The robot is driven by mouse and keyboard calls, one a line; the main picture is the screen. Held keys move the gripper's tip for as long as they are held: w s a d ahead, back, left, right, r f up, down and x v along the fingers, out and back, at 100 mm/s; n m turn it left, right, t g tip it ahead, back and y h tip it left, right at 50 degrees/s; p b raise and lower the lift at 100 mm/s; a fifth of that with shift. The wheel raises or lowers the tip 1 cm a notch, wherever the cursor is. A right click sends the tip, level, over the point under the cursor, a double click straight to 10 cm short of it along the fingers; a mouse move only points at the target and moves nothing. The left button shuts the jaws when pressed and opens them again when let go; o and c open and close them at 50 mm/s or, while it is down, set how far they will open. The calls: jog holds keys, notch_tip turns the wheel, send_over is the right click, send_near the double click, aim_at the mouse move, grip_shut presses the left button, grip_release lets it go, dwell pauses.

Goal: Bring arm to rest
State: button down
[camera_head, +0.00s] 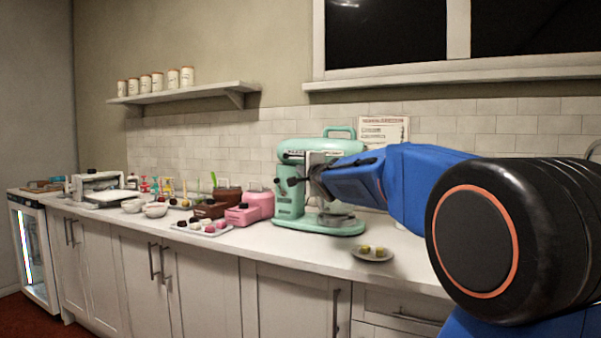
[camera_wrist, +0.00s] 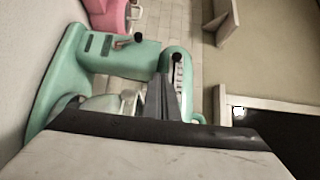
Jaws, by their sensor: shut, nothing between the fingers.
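My blue arm (camera_head: 425,185) reaches in from the right over the counter. My gripper (camera_head: 312,172) is in front of the upper part of the mint-green stand mixer (camera_head: 290,205). In the wrist view, the fingers (camera_wrist: 168,95) are together and empty, pointing toward the mixer (camera_wrist: 65,75), which lies sideways in that picture. I cannot tell whether the fingers touch the mixer. The gripper and arm hide part of the mixer's head.
A small plate (camera_head: 372,255) with yellowish sweets is right of the mixer. A pink machine (camera_head: 260,205) and a tray of sweets (camera_head: 202,229) stand to its left. A shelf (camera_head: 190,94) with jars hangs on the wall. The counter front near the plate is clear.

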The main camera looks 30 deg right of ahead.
dwell(0.4)
jog(key=s+a+f+n+g+y, duration=0.1)
jog(key=s+a+f+n+g, duration=0.3)
jog(key=s+f, duration=0.9)
jog(key=s+a+f+n+g+y, duration=0.1)
jog(key=s+a+f+n+g, duration=0.3)
jog(key=s+a+f+n, duration=0.3)
jog(key=s+a+f+n+g, duration=0.5)
jog(key=s+f, duration=1.3)
jog(key=s, duration=1.1)
jog(key=n, duration=0.3)
jog(key=shift+a+f+n+y, duration=0.15)
jog(key=shift+f+n+y, duration=0.15)
jog(key=shift+n+y, duration=0.1)
